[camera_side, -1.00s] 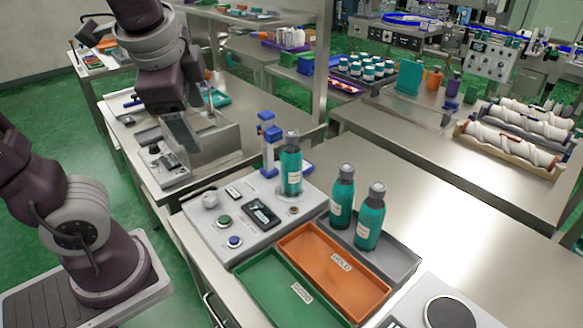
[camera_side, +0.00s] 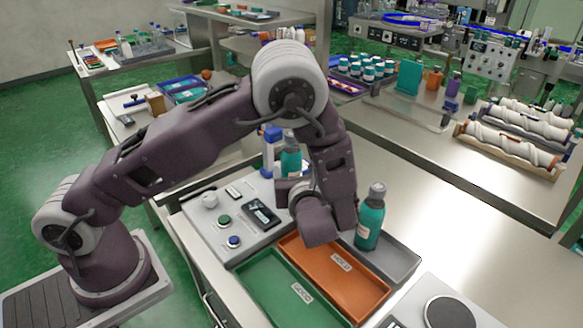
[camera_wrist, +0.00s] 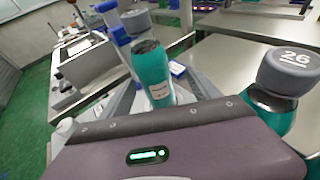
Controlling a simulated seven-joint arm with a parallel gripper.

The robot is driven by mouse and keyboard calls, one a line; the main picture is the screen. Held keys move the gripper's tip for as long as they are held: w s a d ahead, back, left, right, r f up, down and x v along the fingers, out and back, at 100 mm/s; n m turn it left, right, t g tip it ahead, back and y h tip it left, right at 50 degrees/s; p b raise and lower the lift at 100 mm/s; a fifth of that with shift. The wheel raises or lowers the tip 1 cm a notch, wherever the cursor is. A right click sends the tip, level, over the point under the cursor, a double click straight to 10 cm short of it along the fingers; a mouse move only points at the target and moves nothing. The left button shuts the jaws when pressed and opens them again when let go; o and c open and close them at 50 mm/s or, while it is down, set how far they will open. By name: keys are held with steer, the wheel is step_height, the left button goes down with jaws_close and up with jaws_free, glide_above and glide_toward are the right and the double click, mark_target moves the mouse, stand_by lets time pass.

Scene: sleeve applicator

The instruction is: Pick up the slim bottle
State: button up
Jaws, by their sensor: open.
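Another bottle (camera_side: 369,222) stands upright in the grey tray. A bottle with a cap marked 26 (camera_wrist: 290,72) stands close at the right of the wrist view.
The grey tray (camera_side: 400,262) lies beside an orange tray (camera_side: 335,275) and a green tray (camera_side: 285,290), both empty. The machine (camera_side: 225,222) with buttons and a blue post (camera_side: 270,140) stands close behind. A round-plate device (camera_side: 450,310) is at the front right.

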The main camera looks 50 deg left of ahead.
mark_target(290, 165)
steer(key=x, duration=0.5)
steer(key=s+x, duration=0.1)
steer(key=x, duration=0.1)
steer(key=shift+w+a+f, duration=0.2)
steer(key=shift+a+f, duration=0.15)
jaws_close()
